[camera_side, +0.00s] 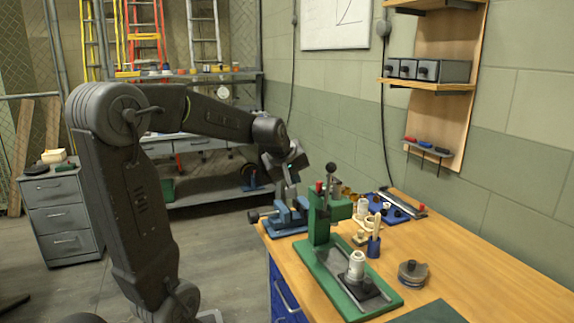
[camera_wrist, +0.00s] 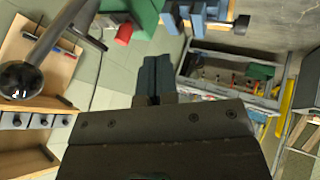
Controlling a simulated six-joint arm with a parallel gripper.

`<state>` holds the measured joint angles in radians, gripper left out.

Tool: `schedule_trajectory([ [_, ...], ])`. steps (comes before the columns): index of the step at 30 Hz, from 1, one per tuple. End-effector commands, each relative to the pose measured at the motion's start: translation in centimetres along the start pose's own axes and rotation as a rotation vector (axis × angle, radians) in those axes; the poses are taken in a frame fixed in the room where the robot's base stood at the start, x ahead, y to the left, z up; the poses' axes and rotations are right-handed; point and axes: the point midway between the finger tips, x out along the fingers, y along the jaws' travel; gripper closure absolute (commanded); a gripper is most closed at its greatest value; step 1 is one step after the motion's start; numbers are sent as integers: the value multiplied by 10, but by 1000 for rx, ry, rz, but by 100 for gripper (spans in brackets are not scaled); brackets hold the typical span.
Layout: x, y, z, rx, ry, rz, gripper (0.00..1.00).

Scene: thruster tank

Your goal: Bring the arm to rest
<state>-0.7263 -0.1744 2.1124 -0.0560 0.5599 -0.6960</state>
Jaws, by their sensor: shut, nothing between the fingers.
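My arm reaches from the left toward the wooden workbench (camera_side: 460,265). My gripper (camera_side: 293,196) points down near the bench's far left end, beside the green press (camera_side: 320,222) and close to the blue vise (camera_side: 288,216). I cannot tell in the side view whether it touches the vise. In the wrist view my gripper (camera_wrist: 155,62) has its two dark fingers together, with nothing held between them.
The press lever with its black knob (camera_wrist: 22,79) is near the wrist camera. Wall shelves (camera_side: 430,87) are at right.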

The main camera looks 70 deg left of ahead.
Motion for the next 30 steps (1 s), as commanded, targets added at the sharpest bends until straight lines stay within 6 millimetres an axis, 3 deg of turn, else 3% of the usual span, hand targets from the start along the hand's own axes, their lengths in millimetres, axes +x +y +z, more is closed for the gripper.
schedule_trajectory([
  [6, -41, 0, 0, 0, 3, 0, 100],
  [17, -60, 0, 4, 14, -6, 0, 100],
  [20, -66, 5, 27, 113, -35, 18, 100],
  [25, -92, 4, 115, 511, -141, 95, 100],
  [30, -119, -24, 196, 956, -233, 198, 100],
])
